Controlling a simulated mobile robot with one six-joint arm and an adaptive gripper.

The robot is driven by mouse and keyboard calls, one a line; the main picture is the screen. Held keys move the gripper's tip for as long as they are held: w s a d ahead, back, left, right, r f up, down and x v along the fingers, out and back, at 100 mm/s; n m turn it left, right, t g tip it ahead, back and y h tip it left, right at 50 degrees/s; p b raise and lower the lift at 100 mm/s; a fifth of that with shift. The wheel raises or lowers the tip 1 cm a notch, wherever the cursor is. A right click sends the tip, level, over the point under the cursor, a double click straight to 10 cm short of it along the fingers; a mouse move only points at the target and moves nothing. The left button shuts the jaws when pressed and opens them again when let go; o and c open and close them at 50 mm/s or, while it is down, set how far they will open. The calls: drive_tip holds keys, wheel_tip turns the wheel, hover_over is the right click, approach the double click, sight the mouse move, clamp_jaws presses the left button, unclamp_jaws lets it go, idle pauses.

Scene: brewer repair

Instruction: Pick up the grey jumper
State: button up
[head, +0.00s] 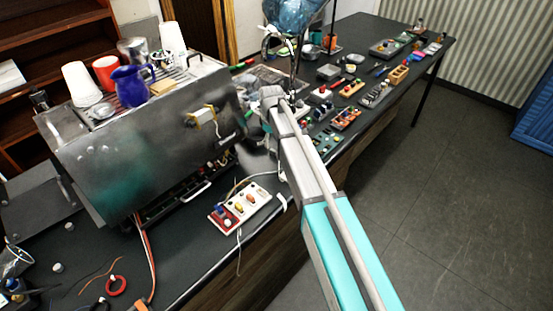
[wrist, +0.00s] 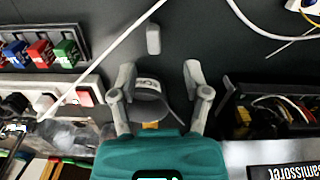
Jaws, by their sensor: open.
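A small grey block (wrist: 153,39), which looks like the grey jumper, lies on the dark worktop in the wrist view. It is just beyond my gripper (wrist: 158,72), roughly in line with the gap between the fingers. My gripper is open, with its two grey fingers spread and nothing held between them. In the head view my arm reaches over the worktop beside the brewer, and its own links hide the fingers. I cannot make out the grey block in the head view.
The steel brewer (head: 150,140) stands left of my arm, with cups and a blue jug (head: 131,86) on top. A strip of coloured blocks (wrist: 40,48) lies left in the wrist view. A white cable (wrist: 105,57) crosses near the left finger. Several parts trays fill the far worktop.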

sight(273, 150)
drive_tip(key=shift+f, duration=0.45)
drive_tip(key=shift+b, duration=0.3)
drive_tip(key=f+b, duration=0.3)
drive_tip(key=shift+w+d+f, duration=0.2)
drive_tip(key=shift+d+f, duration=0.05)
drive_tip(key=shift+d, duration=0.1)
drive_tip(key=shift+f+b, duration=0.85)
drive_tip(key=shift+b, duration=0.15)
clamp_jaws()
